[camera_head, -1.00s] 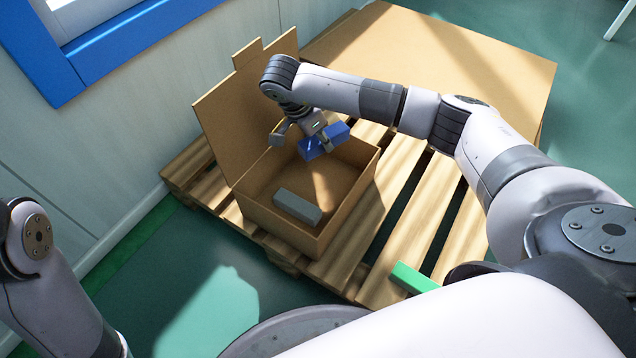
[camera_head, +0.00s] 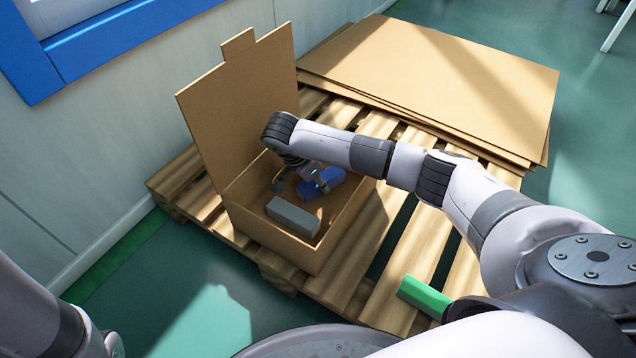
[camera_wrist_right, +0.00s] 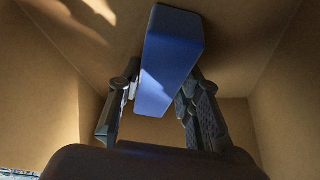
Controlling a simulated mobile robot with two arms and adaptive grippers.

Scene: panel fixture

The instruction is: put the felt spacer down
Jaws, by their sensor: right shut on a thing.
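The felt spacer is a blue block (camera_head: 326,184), held inside the open cardboard box (camera_head: 248,232). My right gripper (camera_head: 302,186) reaches down into the box from above, with its fingers on either side of the blue block. In the right wrist view the blue block (camera_wrist_right: 172,62) sits between the two fingers (camera_wrist_right: 160,84), its long side running away from the palm. The box floor lies close beyond it; I cannot tell whether the block touches it. My left arm shows at the lower left, but its gripper is out of view.
A grey block (camera_head: 293,217) lies in the box near its front wall. The box's tall flap (camera_head: 240,100) stands up at the back left. The box rests on a wooden pallet (camera_head: 395,268), with flat cardboard sheets (camera_head: 440,75) behind. A green piece (camera_head: 424,296) is at the pallet's front.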

